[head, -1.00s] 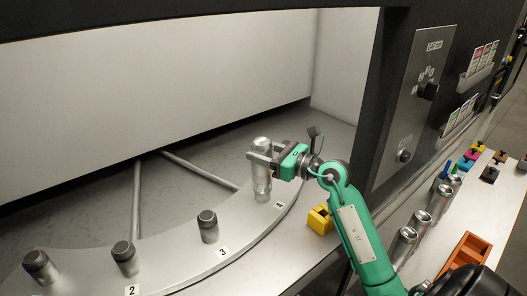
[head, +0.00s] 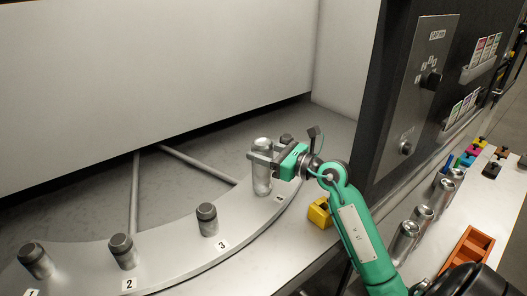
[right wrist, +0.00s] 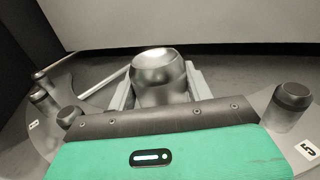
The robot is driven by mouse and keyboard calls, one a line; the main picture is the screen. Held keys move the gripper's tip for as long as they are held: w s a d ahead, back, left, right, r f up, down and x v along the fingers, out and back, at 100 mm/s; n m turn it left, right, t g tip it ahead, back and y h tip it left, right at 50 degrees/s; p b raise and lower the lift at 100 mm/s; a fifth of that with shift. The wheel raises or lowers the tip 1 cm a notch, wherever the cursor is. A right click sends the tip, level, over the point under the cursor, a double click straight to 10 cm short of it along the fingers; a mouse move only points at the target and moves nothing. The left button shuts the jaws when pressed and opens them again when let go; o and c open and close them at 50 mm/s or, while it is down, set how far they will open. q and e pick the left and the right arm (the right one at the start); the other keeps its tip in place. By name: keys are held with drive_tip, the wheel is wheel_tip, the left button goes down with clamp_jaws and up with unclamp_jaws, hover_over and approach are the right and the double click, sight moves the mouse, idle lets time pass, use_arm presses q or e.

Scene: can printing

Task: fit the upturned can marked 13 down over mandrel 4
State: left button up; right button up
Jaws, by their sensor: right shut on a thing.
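The upturned silver can (head: 262,183) stands upright at mandrel 4's place, just behind the label 4 (head: 279,198). My right gripper (head: 262,158) is shut around its upper part. The right wrist view shows the can's domed end (right wrist: 155,68) between the two fingers. Mandrel 4 is hidden, seemingly inside the can; the can's lower end looks at or close to the ring, but I cannot tell if it is fully seated. The mark 13 is not readable. My left gripper is not in view.
The curved ring carries bare mandrel 3 (head: 207,219), mandrel 2 (head: 122,251) and mandrel 1 (head: 34,260). Mandrel 5 (right wrist: 288,105) stands close by. A yellow block (head: 320,213) sits near my right forearm. Several cans (head: 405,241) and an orange tray (head: 465,252) are at right.

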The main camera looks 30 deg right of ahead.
drive_tip(key=shift+f+b, duration=0.5)
drive_tip(key=shift+f, duration=0.2)
drive_tip(key=o, duration=1)
drive_tip(key=shift+r, duration=0.1)
drive_tip(key=shift+s+d, duration=0.1)
drive_tip(key=shift+s, duration=0.1)
drive_tip(key=shift+b+v, duration=2.15)
drive_tip(key=shift+v, duration=3.65)
